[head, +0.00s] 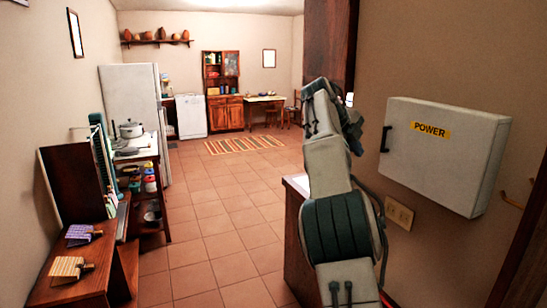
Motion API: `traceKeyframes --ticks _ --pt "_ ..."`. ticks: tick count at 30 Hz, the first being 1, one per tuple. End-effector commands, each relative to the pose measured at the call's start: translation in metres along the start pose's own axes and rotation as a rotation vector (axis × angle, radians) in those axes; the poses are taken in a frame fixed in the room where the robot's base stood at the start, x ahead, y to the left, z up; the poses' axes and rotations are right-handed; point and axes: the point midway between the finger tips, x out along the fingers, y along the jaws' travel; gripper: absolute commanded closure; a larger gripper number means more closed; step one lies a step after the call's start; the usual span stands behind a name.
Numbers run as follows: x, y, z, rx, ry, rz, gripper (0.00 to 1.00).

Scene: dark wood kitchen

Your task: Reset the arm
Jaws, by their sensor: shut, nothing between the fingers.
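My arm (335,180) rises from the bottom centre right of the head view and stands folded upright. Its light grey links with dark bands run up to a bend near the top. Beyond the bend, dark parts show at the right of the upper link, partly hidden behind it. My gripper's fingers cannot be made out. I see nothing hanging from the arm.
A white box marked POWER (460,140) juts from the wall close at the right. A counter (296,230) stands just left of the arm. A wooden desk (82,282) and shelf stand at the left. The tiled floor (215,215) between is clear.

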Motion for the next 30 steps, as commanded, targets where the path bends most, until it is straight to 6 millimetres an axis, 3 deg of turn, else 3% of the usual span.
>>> traceKeyframes --ticks 5,14,23,30 --pt "0.007 0.015 -0.042 -0.246 -0.074 0.113 1.00" --pt "0.001 0.073 -0.097 -0.730 -0.280 0.213 1.00" --pt "-0.020 0.161 -0.145 -1.234 -0.516 0.181 1.00" --pt "-0.036 0.246 -0.186 -1.645 -0.679 0.072 1.00"
